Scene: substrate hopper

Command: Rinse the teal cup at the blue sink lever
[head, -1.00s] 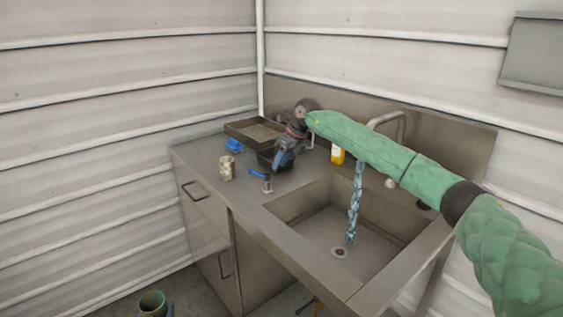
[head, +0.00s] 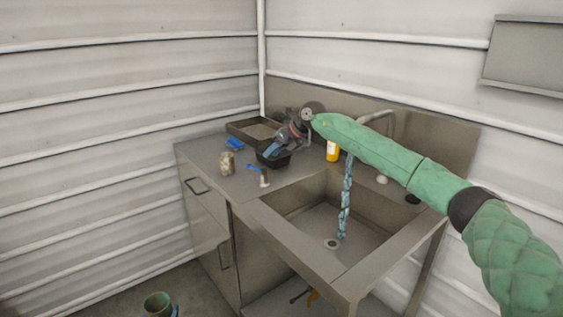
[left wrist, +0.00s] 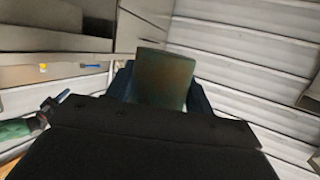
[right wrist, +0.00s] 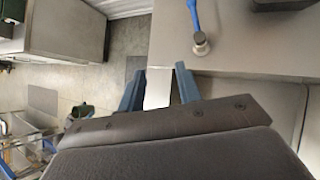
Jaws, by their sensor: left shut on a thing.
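The teal cup (head: 157,301) is low at the bottom left of the head view, upright, well below the counter. My left gripper (left wrist: 160,88) is shut on the cup (left wrist: 165,72), which fills the space between its blue fingers. The blue lever (head: 254,167) sits on a round metal post on the counter, left of the sink (head: 318,215); it also shows in the right wrist view (right wrist: 192,14). My right gripper (head: 271,152) is over the counter behind the lever; its fingers are apart and empty. A stream of water (head: 345,200) falls from the faucet into the sink basin.
On the counter stand a mottled tin (head: 227,162), a blue item (head: 235,143), a brown tray (head: 240,128), a dark container (head: 284,160) near my right gripper, and a yellow bottle (head: 333,151). The floor left of the cabinet is open.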

